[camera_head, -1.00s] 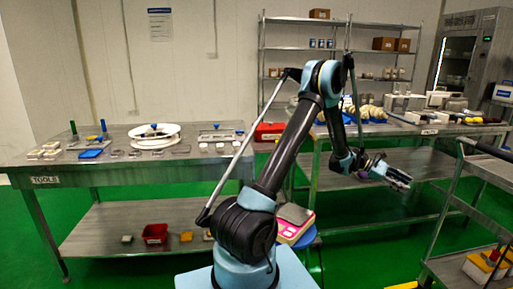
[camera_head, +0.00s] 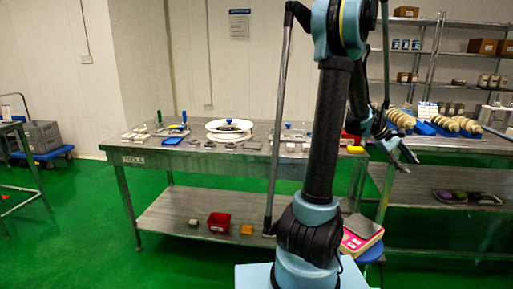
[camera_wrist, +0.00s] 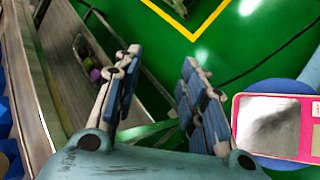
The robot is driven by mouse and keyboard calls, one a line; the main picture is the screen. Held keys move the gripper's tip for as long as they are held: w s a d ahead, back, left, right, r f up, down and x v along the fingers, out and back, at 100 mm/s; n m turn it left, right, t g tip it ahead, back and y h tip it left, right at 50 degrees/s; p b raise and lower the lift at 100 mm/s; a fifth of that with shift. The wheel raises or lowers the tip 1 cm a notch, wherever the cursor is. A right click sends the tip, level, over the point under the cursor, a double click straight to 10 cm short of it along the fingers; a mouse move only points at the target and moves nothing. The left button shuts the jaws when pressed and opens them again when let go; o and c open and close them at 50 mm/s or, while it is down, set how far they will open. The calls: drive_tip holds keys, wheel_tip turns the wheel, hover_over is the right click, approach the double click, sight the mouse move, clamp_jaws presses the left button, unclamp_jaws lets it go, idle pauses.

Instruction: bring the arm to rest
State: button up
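My gripper (camera_wrist: 155,95) shows in the wrist view with its two fingers spread apart and nothing between them. It points down over the green floor, beside a metal table.
The tools table (camera_head: 135,158) holds a white round dish (camera_head: 229,128) and several small parts. A pink scale (camera_head: 360,236) stands close to my arm; it also shows in the wrist view (camera_wrist: 275,125). A grey crate (camera_head: 41,136) stands far left. Green floor is free in front.

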drive_tip(key=a+t+y, duration=0.3)
drive_tip(key=a+t, duration=0.1)
drive_tip(key=a, duration=2.2)
drive_tip(key=s+a+f+y, duration=0.1)
drive_tip(key=s+a+f, duration=0.1)
drive_tip(key=s+a, duration=0.2)
drive_tip(key=s+a+f+m+t+y, duration=0.1)
drive_tip(key=s+a+f+y, duration=0.1)
drive_tip(key=a, duration=0.9)
drive_tip(key=s+a+f+t+y, duration=0.1)
drive_tip(key=s+a+f+y, duration=0.1)
drive_tip(key=s+a+f, duration=0.2)
drive_tip(key=s+a, duration=0.2)
drive_tip(key=a, duration=0.2)
drive_tip(key=shift+s+a+f+m, duration=0.15)
drive_tip(key=shift+s+a+m, duration=0.05)
drive_tip(key=shift+s+m, duration=0.2)
drive_tip(key=shift+c, duration=0.6)
drive_tip(key=shift+d, duration=0.1)
